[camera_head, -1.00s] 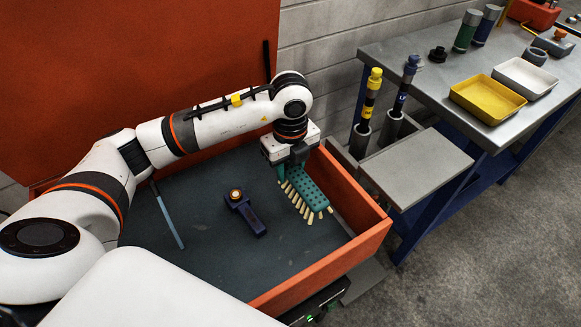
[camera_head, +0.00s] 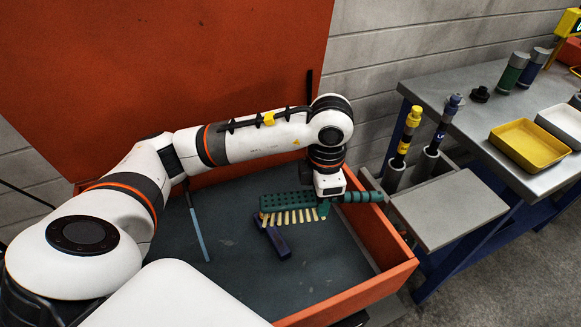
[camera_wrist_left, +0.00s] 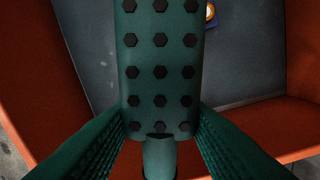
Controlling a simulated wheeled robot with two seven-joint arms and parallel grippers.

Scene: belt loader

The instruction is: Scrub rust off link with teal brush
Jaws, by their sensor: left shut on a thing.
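The teal brush (camera_head: 287,202) has a dotted back, pale bristles and a ribbed handle pointing right. My left gripper (camera_head: 326,203) is shut on it near where head and handle meet. The brush lies roughly level, bristles down, over the far part of the dark blue link (camera_head: 279,243). I cannot tell whether the bristles touch the link. The link lies in the orange tray, its rusty round end hidden behind the brush. In the left wrist view the brush (camera_wrist_left: 158,55) fills the middle, and part of the link (camera_wrist_left: 210,22) shows at top right. My right gripper is not in view.
The orange-walled tray (camera_head: 345,297) has a dark floor with a thin blue-grey rod (camera_head: 199,235) at left. An upright orange panel (camera_head: 150,70) stands behind. At right are holders with a yellow tool (camera_head: 407,130) and a bench with a yellow tray (camera_head: 530,146).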

